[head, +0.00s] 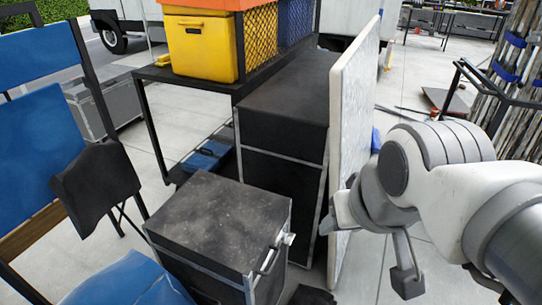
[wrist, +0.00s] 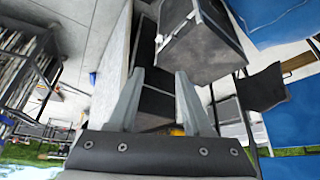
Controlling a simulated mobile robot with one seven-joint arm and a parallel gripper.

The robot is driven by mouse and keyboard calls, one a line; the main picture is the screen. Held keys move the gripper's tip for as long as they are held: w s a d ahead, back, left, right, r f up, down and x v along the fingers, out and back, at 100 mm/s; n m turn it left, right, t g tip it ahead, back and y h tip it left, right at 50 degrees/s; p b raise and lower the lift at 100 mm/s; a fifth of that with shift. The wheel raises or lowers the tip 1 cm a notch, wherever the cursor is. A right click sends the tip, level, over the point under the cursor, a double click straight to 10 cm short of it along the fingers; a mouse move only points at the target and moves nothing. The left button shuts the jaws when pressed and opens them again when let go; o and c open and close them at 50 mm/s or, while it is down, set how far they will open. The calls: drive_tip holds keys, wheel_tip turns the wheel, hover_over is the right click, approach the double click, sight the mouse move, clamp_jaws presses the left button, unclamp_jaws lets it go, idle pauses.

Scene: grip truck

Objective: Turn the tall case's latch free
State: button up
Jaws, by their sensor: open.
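The tall black case (head: 285,95) stands in the middle with grey metal edging. A white panel (head: 355,110) stands upright along its right side. I cannot make out a latch on the tall case. A lower black case (head: 220,215) stands in front, with a silver fitting (head: 288,239) on its right side. My gripper (head: 332,218) is in front of the panel's lower part, right of the lower case. In the wrist view my gripper (wrist: 158,82) is open and empty; the dark tall case (wrist: 152,102) shows between and beyond the fingers, and the lower case (wrist: 200,45) is above.
Blue folding chairs (head: 40,140) with a black pouch (head: 95,180) stand at left. A black rack (head: 150,75) carries a yellow bin (head: 200,45) behind. A cart with poles (head: 510,80) is at far right. Some paved floor (head: 385,130) is bare right of the panel.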

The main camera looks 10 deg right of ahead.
drive_tip(key=shift+c, duration=0.4)
drive_tip(key=w+d+f+m+g+y+b, duration=0.1)
drive_tip(key=w+f+g+y+b, duration=0.2)
drive_tip(key=w+f+b, duration=0.55)
drive_tip(key=w+d+f+g+y+b, duration=0.2)
drive_tip(key=w+f+g+y+b, duration=0.15)
drive_tip(key=w+f, duration=1)
drive_tip(key=w+d+f+m+t+y+b, duration=0.2)
drive_tip(key=d+f+t+y+b, duration=0.15)
drive_tip(key=f, duration=0.75)
drive_tip(key=w+d+f+m+t+y+b, duration=0.1)
drive_tip(key=w+d+f+t+y+b, duration=0.3)
drive_tip(key=f, duration=0.6)
drive_tip(key=s+d+f+m+t+y+b, duration=0.1)
drive_tip(key=d+f+m+t+y, duration=0.1)
drive_tip(key=d+f, duration=0.65)
drive_tip(key=f+b+x, duration=0.1)
drive_tip(key=f+x, duration=0.1)
drive_tip(key=x, duration=1.7)
drive_tip(key=shift+a+f+b, duration=0.3)
drive_tip(key=shift+a, duration=0.15)
drive_tip(key=shift+c, duration=0.3)
clamp_jaws()
